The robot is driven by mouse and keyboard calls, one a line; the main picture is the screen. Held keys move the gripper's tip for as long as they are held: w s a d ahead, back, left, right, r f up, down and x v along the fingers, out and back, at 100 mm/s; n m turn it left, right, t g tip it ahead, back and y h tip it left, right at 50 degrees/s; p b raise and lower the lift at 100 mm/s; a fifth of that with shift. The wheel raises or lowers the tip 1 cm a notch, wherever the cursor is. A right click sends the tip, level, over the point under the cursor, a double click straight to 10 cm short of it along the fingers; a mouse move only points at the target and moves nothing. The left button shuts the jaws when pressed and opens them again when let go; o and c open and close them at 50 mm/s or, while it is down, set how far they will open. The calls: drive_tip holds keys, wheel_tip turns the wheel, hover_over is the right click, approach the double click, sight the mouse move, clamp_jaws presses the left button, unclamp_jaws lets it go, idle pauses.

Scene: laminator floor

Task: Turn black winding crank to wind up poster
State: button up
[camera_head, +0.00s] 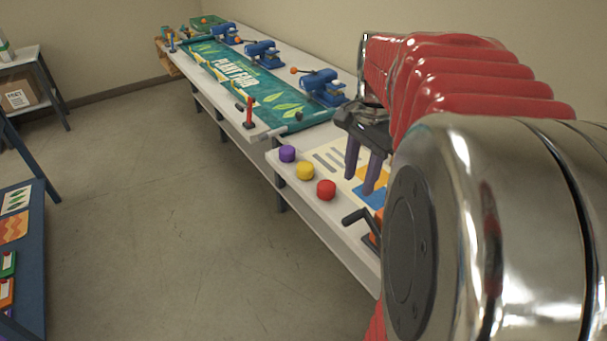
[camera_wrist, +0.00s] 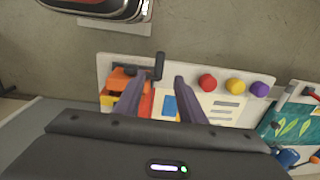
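A black crank (camera_head: 356,217) with an upright-looking handle stands by an orange block (camera_head: 373,239) at the near edge of the white table, partly hidden by my arm. In the wrist view the black handle (camera_wrist: 159,65) shows between my fingertips, beside the orange block (camera_wrist: 120,78). My gripper (camera_head: 359,185) has two purple fingers, spread apart and empty, above the table and beyond the crank; it also shows in the wrist view (camera_wrist: 158,82). A teal "Plant Fair" poster (camera_head: 235,73) lies flat along the far table. A small black knob (camera_head: 299,116) sits near the poster's roller end.
Purple (camera_head: 287,153), yellow (camera_head: 305,170) and red (camera_head: 326,189) round buttons line the table's front edge. A printed sheet (camera_head: 335,157) lies behind them. Blue clamp-like devices (camera_head: 322,87) and a red lever (camera_head: 249,113) stand along the poster.

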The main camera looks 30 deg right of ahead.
sight(350, 217)
drive_tip(key=f, duration=1.2)
drive_tip(key=shift+w+f, duration=0.2)
drive_tip(key=shift+w, duration=0.1)
drive_tip(key=shift+c, duration=0.2)
clamp_jaws()
drive_tip(key=shift+a, duration=0.25)
drive_tip(key=shift+d, duration=0.1)
